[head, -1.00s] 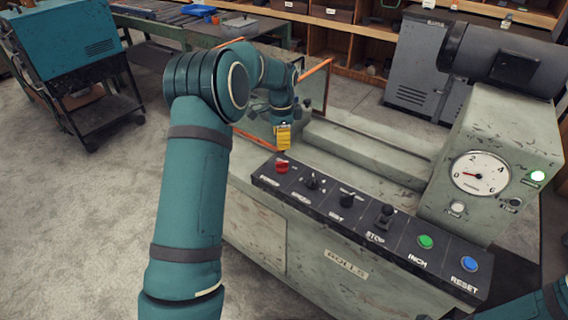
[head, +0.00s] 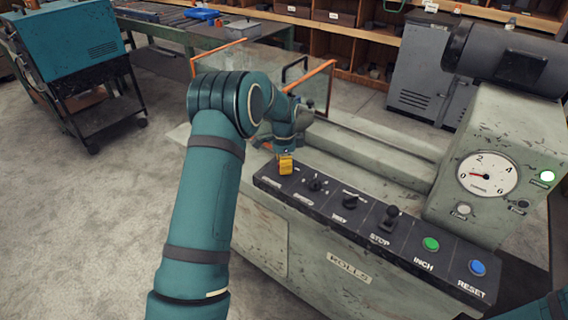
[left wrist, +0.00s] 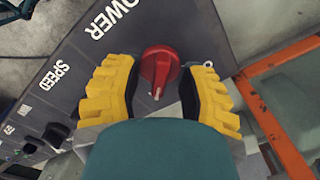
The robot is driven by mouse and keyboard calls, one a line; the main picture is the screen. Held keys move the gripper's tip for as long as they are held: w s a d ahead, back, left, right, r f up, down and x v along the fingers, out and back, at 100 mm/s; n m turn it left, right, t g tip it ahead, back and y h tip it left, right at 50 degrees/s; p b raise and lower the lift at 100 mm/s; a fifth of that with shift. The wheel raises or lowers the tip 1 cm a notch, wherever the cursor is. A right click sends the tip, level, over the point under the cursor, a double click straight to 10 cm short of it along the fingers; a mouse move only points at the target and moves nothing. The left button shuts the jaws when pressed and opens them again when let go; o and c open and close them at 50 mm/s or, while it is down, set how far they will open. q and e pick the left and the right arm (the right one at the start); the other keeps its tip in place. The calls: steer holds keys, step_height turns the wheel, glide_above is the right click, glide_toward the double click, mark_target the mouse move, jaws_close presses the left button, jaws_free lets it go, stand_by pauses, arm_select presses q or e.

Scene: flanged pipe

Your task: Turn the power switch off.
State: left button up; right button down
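The power switch (left wrist: 159,68) is a red rotary knob on the dark control panel (head: 330,207), beside the word POWER in the left wrist view. In the head view it is hidden behind my left gripper (head: 286,166), which is at the left end of the panel. In the left wrist view my left gripper (left wrist: 158,90) has its yellow fingers open on both sides of the red knob, with a small gap on each side. My right gripper is not in view; only a bit of my right arm shows at the lower right of the head view.
Along the panel are a speed knob (head: 315,184), another black knob (head: 351,201), a stop lever (head: 389,218), a green inch button (head: 431,244) and a blue reset button (head: 477,267). An orange-edged guard (head: 319,88) stands behind.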

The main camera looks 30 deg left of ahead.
arm_select(q)
jaws_close()
steer(key=shift+n, duration=0.4)
steer(key=n+p, duration=0.1)
steer(key=n, duration=0.1)
steer(key=shift+n+p, duration=0.35)
steer(key=shift+n, duration=0.05)
steer(key=n+p, duration=0.1)
steer(key=n, duration=0.2)
steer(key=shift+n, duration=0.3)
steer(key=n+p, duration=0.2)
steer(key=n, duration=0.4)
steer(key=shift+n+p, duration=0.4)
steer(key=shift+n, duration=2)
